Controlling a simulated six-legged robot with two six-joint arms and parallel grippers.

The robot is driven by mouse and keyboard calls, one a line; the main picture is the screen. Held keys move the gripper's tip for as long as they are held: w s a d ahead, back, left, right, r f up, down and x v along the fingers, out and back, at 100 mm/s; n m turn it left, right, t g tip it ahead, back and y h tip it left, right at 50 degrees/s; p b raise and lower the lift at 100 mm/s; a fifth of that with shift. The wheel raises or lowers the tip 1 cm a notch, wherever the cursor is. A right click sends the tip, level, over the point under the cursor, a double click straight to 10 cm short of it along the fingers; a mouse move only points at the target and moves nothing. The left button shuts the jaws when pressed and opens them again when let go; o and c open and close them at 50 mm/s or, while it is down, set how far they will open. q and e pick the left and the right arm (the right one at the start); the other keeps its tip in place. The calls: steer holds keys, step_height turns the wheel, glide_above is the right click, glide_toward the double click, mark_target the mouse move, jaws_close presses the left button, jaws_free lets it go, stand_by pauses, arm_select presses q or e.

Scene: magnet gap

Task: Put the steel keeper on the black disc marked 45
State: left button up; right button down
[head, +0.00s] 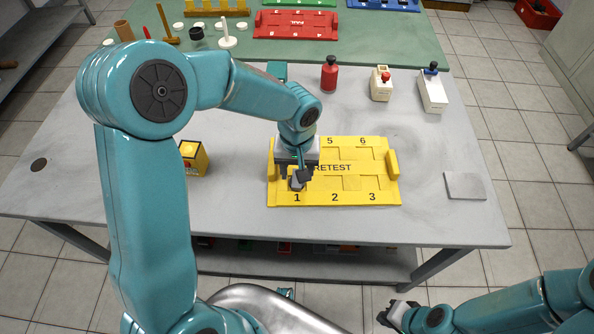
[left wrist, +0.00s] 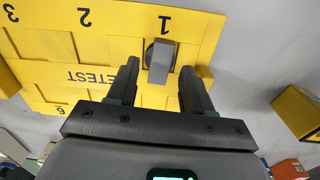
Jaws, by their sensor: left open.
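My left gripper (head: 299,178) is over slot 1 of the yellow RETEST tray (head: 333,198) in the head view. In the left wrist view its fingers (left wrist: 160,78) are open on either side of a small grey block-like part (left wrist: 158,62) with a dark round base at slot 1. I cannot tell whether this is the steel keeper, or whether the fingers touch it. No disc marked 45 can be read. A dark round spot (head: 39,165) lies flat at the table's left. My right gripper (head: 398,313) is low at the front, off the table; its opening is unclear.
A yellow box (head: 193,158) stands left of the tray. A thin grey square plate (head: 465,185) lies at the right. The table between tray and plate is clear.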

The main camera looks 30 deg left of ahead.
arm_select(q)
step_height(320, 180, up, 11)
steer(key=shift+p, duration=0.4)
steer(key=shift+s+f, duration=0.15)
